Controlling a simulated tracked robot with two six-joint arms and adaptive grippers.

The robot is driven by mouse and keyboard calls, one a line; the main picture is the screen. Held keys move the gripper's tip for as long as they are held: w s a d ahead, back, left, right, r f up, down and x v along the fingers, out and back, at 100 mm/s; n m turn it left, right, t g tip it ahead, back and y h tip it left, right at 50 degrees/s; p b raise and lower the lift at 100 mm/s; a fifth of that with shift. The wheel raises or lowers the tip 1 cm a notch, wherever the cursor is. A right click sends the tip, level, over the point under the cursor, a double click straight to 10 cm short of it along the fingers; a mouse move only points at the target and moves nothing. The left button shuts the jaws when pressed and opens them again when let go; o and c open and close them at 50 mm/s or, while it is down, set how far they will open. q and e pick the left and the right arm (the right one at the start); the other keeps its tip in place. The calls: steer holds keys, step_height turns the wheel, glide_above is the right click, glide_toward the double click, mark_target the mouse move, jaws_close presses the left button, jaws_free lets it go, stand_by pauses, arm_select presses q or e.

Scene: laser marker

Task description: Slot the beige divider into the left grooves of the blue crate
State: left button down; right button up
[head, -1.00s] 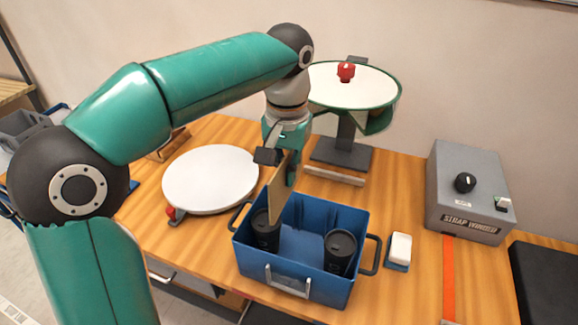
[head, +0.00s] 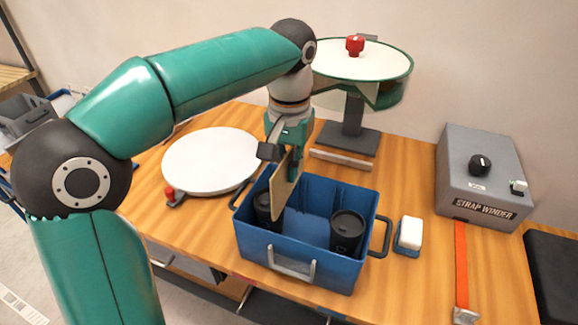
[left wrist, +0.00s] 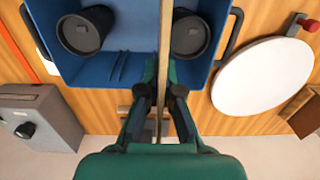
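The blue crate (head: 300,262) stands on the wooden table, with one black lidded cup (head: 264,212) at its left and another black cup (head: 347,234) at its right. My left gripper (head: 290,155) is shut on the top of the beige divider (head: 287,188), which hangs upright over the crate's left part, between the cups and partly hiding the left cup. In the left wrist view the divider (left wrist: 166,30) shows edge-on between the fingers (left wrist: 160,95). A pair of ridges (left wrist: 120,66) shows on the crate wall. I cannot tell how deep the divider's lower edge is. My right gripper is out of view.
A white round turntable (head: 211,160) stands left of the crate, and a green-rimmed round stand (head: 365,62) behind it. A white-topped block (head: 409,233), an orange strap (head: 461,262) and a grey strap winder box (head: 483,178) are to the right.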

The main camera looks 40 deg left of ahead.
mark_target(289, 193)
arm_select(q)
steer(key=shift+f+b, duration=2.3)
steer(key=shift+f, duration=1.2)
steer(key=c, duration=1.2)
jaws_free()
steer(key=shift+c, duration=0.2)
step_height(289, 193, up, 9)
steer(key=p, duration=0.9)
